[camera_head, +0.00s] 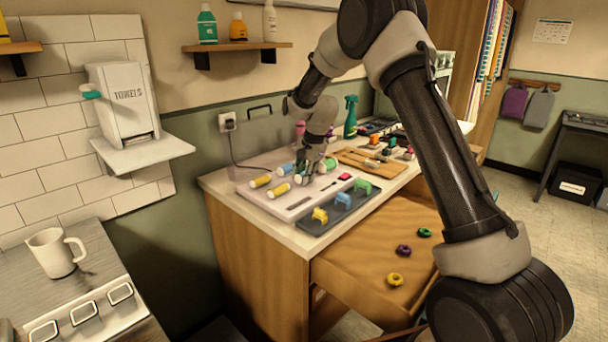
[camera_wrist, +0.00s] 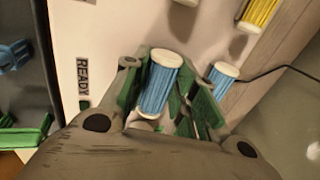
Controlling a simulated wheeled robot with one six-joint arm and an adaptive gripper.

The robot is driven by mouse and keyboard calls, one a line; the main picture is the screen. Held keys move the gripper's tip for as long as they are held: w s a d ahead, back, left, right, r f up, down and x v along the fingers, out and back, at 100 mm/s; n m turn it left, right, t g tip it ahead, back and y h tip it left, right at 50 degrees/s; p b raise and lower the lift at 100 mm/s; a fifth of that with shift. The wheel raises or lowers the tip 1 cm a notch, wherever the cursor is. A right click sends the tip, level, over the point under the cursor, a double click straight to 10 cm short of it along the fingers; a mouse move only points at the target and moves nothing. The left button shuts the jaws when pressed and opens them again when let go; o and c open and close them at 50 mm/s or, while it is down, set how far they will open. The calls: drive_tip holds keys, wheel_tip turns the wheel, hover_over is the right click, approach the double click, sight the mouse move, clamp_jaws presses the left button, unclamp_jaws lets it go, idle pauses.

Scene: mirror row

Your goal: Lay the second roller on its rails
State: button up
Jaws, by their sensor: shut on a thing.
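My gripper (camera_wrist: 157,88) is shut on a blue ribbed roller (camera_wrist: 158,84) with white ends, held between its green-padded fingers. In the head view my gripper (camera_head: 312,167) is over the pale board (camera_head: 270,207) on the counter. A second blue roller (camera_wrist: 222,78) is close beside the right finger in the wrist view. Another blue roller is cut off at the top edge. A yellow roller (camera_wrist: 259,12) is at the upper right, and two yellow rollers (camera_head: 261,181) (camera_head: 279,190) lie at the board's left in the head view. I cannot clearly make out the rails.
A dark tray (camera_head: 318,230) at the board's front holds yellow, blue and green pieces. The drawer (camera_head: 365,250) below is open, with several rings inside. A wooden board (camera_head: 352,157) with small items and a green spray bottle (camera_head: 351,117) stand beyond. A dark cord runs near the rollers.

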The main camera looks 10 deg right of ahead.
idle(0.3)
drive_tip(key=o, duration=1.4)
drive_tip(key=shift+r, duration=3.45)
